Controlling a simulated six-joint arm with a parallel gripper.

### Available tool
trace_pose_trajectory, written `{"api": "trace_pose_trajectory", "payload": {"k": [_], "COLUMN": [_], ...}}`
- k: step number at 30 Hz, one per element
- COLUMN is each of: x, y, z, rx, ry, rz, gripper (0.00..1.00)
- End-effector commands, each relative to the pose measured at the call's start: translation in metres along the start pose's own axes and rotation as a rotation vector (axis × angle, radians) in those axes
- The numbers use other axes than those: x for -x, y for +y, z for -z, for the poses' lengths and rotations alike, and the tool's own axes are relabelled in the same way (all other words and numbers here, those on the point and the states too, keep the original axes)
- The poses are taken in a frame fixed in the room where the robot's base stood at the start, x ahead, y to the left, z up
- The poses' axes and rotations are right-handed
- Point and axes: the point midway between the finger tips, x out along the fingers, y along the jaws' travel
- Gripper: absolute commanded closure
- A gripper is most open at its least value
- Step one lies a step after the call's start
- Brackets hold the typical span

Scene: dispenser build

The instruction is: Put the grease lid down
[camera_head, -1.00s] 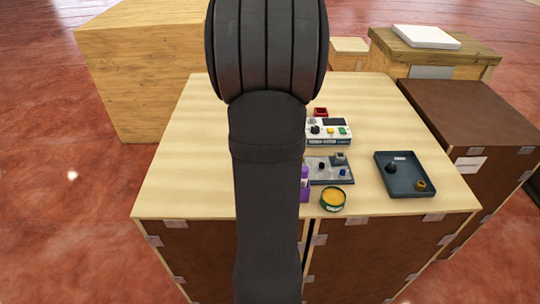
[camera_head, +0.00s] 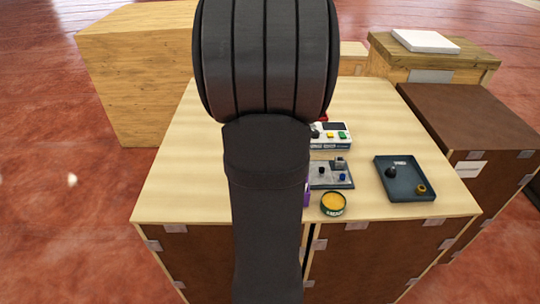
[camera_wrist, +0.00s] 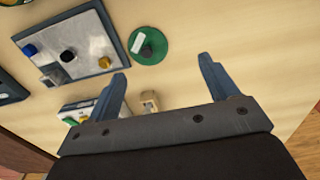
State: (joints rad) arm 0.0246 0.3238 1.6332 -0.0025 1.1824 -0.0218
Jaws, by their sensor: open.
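The grease lid (camera_wrist: 150,46) is a green disc with a dark knob and a small white label. It lies on the table top in the wrist view, just beyond my fingertips and apart from them. My gripper (camera_wrist: 163,72) is open, with nothing between its two blue-grey fingers. In the head view my own arm hides the gripper and the lid. The open grease tin (camera_head: 333,203), round and green with yellow grease inside, stands near the table's front edge.
A grey plate with knobs (camera_head: 330,174) lies behind the tin, with a white control box (camera_head: 330,142) farther back. A dark tray (camera_head: 405,190) holding small parts lies at the right. A purple object (camera_head: 306,196) is partly hidden by my arm. The table's left side is clear.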

Motion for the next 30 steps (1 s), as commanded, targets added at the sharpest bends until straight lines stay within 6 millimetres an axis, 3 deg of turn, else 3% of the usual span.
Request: {"api": "trace_pose_trajectory", "payload": {"k": [6, 12, 23, 30], "x": [0.039, 0.051, 0.05, 0.022], "y": [0.0, 0.0, 0.0, 0.0], "z": [0.0, 0.0, 0.0, -0.001], "rx": [0.0, 0.0, 0.0, 0.0], "ry": [0.002, 0.0, -0.002, -0.004], "rz": [0.0, 0.0, 0.0, 0.0], "gripper": [0.21, 0.21, 0.21, 0.21]}}
